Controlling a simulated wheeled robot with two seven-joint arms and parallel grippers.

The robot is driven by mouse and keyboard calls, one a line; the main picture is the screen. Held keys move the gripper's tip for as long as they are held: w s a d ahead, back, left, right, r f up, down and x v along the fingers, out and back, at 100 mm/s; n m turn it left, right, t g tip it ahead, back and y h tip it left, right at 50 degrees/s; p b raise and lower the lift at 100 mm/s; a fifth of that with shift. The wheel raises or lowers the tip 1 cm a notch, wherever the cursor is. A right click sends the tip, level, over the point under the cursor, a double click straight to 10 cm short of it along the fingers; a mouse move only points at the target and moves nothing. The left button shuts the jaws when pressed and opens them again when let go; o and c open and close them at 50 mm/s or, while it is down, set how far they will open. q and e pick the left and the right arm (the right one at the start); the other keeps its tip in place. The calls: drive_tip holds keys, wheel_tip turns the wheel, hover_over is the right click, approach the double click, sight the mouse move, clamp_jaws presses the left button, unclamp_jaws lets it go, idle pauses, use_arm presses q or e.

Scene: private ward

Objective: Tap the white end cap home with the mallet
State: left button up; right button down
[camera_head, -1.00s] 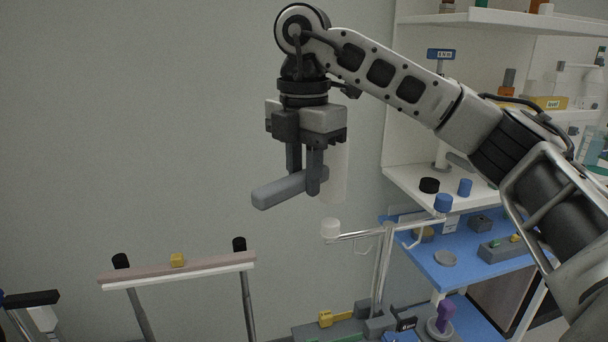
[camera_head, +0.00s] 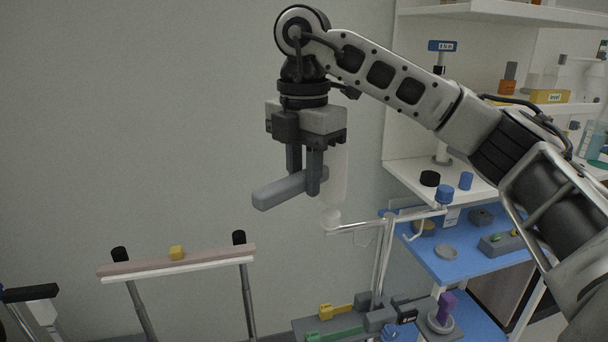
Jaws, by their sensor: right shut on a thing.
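The white end cap (camera_head: 331,219) sits on the left end of a metal crossbar (camera_head: 390,222) on an upright stand, centre right. A blue cap (camera_head: 444,193) is at the bar's other end. My right gripper (camera_head: 304,184) is shut on the grey handle of the mallet (camera_head: 278,189), above and left of the white cap. The pale mallet head (camera_head: 337,176) is upright behind the fingers, partly hidden. Its lower end is just above the cap in the picture; I cannot tell if they touch.
A blue-topped table (camera_head: 440,262) with small parts and white shelves (camera_head: 410,172) stand on the right. A grey tray (camera_head: 300,327) with coloured pieces lies below the bar. A padded rail (camera_head: 210,260) with a yellow block is lower left. Bare wall fills the upper left.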

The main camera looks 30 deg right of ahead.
wheel_tip(320, 180, up, 3)
drive_tip(key=shift+f+p, duration=0.1)
drive_tip(key=shift+p, duration=0.3)
drive_tip(key=shift+f, duration=0.2)
drive_tip(key=shift+r, duration=0.15)
drive_tip(key=shift+r, duration=2.9)
